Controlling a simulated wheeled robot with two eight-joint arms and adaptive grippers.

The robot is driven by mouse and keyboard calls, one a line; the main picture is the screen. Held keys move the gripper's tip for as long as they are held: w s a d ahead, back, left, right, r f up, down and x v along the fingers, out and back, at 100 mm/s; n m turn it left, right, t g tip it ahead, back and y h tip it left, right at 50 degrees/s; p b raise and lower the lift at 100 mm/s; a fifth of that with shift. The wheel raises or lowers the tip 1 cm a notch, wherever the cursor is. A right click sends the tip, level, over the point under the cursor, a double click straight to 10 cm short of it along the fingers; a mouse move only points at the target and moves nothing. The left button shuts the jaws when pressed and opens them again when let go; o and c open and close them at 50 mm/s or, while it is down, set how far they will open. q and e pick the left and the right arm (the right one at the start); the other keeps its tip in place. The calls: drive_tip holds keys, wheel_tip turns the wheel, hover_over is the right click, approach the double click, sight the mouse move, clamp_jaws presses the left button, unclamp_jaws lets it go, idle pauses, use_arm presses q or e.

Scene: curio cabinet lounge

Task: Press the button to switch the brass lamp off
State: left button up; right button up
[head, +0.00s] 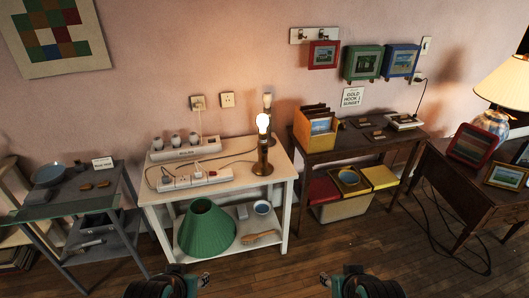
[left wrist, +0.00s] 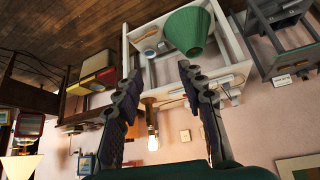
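The brass lamp (head: 263,158) stands upright on the right part of the white table (head: 150,197), with its bare bulb (head: 263,124) glowing. The lit bulb also shows between my fingers in the upside-down left wrist view (left wrist: 153,142). A dimmer lamp-like shape (head: 267,104) shows behind it. No lamp button can be made out clearly. My left gripper (head: 205,281) is at the bottom of the head view, short of the table; its fingers (left wrist: 172,115) are wide apart and empty in the left wrist view. My right gripper (head: 325,280) is partly visible; its opening is unclear.
Two white power strips (head: 190,181) with plugs and cords lie left of the lamp. A green lampshade (head: 207,230) and a bowl (head: 262,207) sit on the lower shelf. A grey table (head: 100,197) stands left, a dark table (head: 345,152) right. Floor in front is clear.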

use_arm(q)
clamp_jaws()
idle(1.1)
